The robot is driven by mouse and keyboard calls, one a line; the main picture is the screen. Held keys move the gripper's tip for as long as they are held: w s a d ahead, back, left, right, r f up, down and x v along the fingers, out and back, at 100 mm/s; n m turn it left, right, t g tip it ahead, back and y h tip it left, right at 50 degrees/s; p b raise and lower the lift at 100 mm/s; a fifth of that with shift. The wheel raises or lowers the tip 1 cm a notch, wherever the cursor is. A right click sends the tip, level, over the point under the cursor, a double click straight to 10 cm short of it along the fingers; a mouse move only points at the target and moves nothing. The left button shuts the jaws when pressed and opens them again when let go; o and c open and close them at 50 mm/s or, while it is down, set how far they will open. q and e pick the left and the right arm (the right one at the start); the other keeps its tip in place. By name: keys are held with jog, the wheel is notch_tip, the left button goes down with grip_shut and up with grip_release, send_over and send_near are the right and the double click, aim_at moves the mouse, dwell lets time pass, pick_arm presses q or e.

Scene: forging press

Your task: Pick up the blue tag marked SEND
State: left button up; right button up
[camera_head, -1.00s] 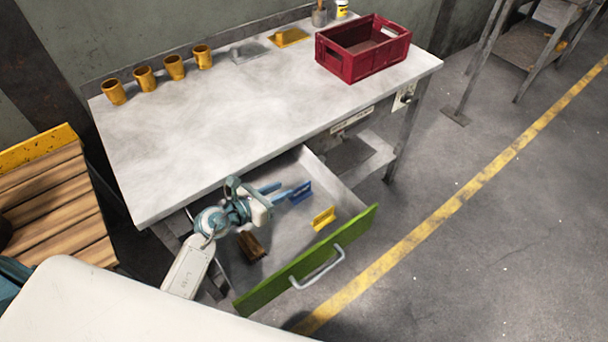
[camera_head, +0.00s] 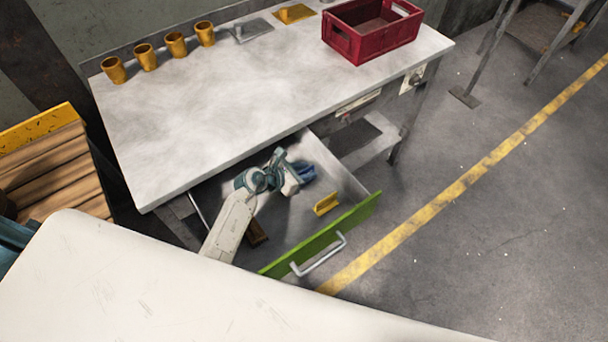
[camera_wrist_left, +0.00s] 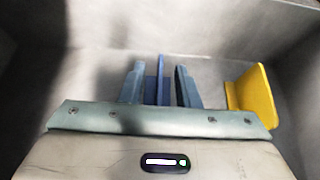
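The blue tag (camera_wrist_left: 157,78) stands on the floor of the open drawer. In the left wrist view it shows edge-on, between the two fingers of my left gripper (camera_wrist_left: 161,84). There are gaps between the tag and each finger, so the gripper looks open around it. In the head view my left gripper (camera_head: 299,172) is down inside the drawer and covers part of the blue tag (camera_head: 307,173). The SEND marking is not readable. My right gripper is not in view.
A yellow tag (camera_head: 326,204) stands to the right in the drawer (camera_head: 350,190), near its green front (camera_head: 325,240). A brown block (camera_head: 257,234) lies partly behind my arm. The workbench (camera_head: 220,110) above holds several orange mugs (camera_head: 145,57) and a red crate (camera_head: 372,35).

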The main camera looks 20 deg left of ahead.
pick_arm(q)
jog(key=shift+x, duration=0.85)
grip_shut()
jog(key=shift+r, duration=0.1)
